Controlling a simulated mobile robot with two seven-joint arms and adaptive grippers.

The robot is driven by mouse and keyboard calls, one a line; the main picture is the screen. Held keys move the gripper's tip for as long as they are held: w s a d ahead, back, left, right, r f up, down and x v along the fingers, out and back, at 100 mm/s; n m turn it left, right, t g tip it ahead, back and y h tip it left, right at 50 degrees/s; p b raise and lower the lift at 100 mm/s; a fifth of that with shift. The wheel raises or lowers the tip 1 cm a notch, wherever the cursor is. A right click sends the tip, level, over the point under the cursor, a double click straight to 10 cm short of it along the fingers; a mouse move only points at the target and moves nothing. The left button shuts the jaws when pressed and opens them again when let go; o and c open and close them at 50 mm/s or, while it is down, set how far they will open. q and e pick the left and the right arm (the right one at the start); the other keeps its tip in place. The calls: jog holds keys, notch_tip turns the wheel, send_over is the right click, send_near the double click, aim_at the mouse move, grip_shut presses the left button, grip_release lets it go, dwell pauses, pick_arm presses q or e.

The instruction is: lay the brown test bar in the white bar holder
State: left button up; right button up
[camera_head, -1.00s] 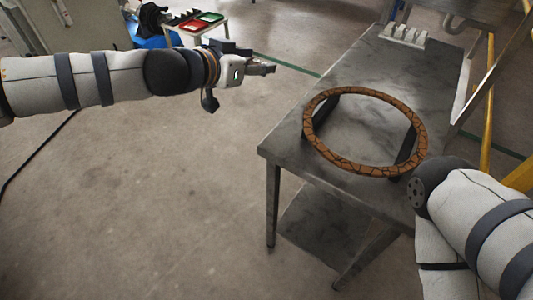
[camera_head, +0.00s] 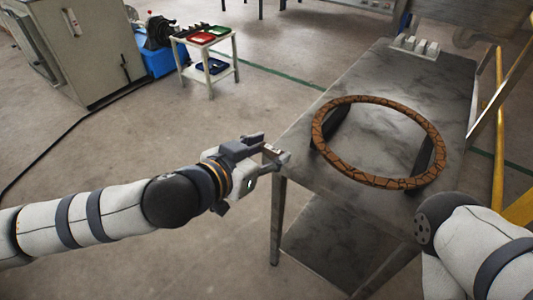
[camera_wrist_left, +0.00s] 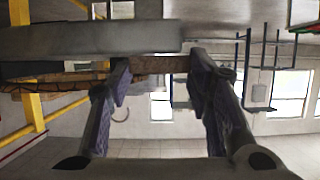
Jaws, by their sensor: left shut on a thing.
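My left gripper (camera_head: 274,150) is shut on the brown test bar (camera_wrist_left: 160,65), which shows between the two fingers in the left wrist view. In the head view the bar is tiny at the fingertips. The gripper is beside the near left corner of the grey table. The white bar holder (camera_head: 415,45), a low block with several raised parts, stands at the far end of the table, well away from the gripper. My right arm comes in at the lower right, but its gripper is out of view.
A large cracked brown ring (camera_head: 376,181) on dark supports takes up the near half of the grey table (camera_head: 385,80). Bare tabletop lies between ring and holder. Yellow rails (camera_head: 498,130) stand at the right. A white cart (camera_head: 208,58) with coloured trays is at the back left.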

pick_arm(q)
jog(key=o, duration=1)
jog(key=shift+f, duration=0.1)
jog(key=shift+c, duration=0.2)
